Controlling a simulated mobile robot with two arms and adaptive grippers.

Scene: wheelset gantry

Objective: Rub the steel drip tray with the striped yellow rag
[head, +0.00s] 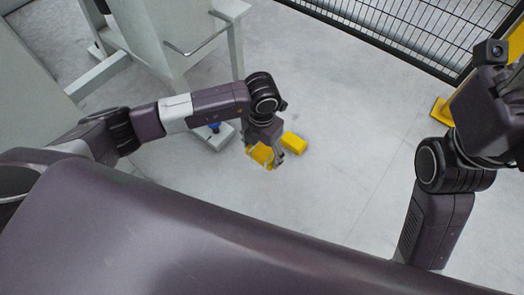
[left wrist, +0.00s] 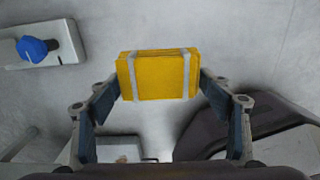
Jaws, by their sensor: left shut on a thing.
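The striped yellow rag (head: 260,155) is in my left gripper (head: 267,157). In the left wrist view the rag (left wrist: 156,76) looks like a thick folded block with two grey stripes, held between the fingertips of the left gripper (left wrist: 159,88). The gripper points down over the pale floor, and the rag's underside is hidden. I cannot make out the steel drip tray for certain in either view. My right gripper (head: 512,85) is at the right edge of the head view, cut off, with its fingers not visible.
A plain yellow block (head: 293,143) is just right of the rag. A light grey plate (head: 217,139) with a blue knob (left wrist: 32,49) lies to the left. A pale machine frame (head: 165,45) stands behind, and a black mesh fence (head: 400,30) at the back right. Open floor lies between.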

